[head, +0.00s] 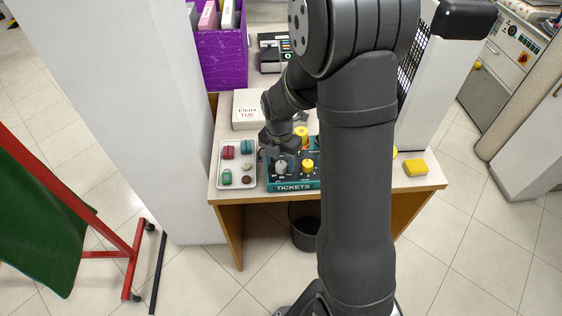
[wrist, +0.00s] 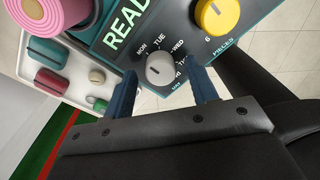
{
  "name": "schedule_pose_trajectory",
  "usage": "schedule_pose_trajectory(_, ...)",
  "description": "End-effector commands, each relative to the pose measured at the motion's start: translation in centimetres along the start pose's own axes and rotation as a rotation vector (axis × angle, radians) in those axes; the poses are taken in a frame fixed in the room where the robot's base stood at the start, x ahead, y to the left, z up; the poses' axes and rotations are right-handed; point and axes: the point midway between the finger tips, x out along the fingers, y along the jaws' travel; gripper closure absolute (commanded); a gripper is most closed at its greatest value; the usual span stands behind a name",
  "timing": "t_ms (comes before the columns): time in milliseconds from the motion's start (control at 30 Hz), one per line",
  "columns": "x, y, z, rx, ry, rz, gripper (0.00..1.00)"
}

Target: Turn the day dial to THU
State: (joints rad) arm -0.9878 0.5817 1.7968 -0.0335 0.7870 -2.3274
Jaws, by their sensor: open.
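The day dial is a grey-white knob (wrist: 158,70) on a dark teal ticket box (head: 291,186). In the wrist view, MON, TUE and WED show around it, and the lettering beyond WED is partly hidden or too small to read. The knob also shows in the head view (head: 281,167). My gripper (wrist: 163,88) is open, its two blue fingers on either side of the dial's lower edge. I cannot tell whether they touch it.
A yellow knob (wrist: 217,17) marked PIECES sits right of the dial. A white tray (head: 223,180) of small coloured items is left of the box. A yellow block (head: 415,167) lies at right.

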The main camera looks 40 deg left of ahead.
Motion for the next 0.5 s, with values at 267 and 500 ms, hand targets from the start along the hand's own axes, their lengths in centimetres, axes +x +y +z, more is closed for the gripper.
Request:
schedule_pose_trajectory(267,0.82,-0.03,-0.01,0.000,0.000,0.000,0.47)
schedule_pose_trajectory(500,0.78,-0.02,-0.01,0.000,0.000,0.000,0.69)
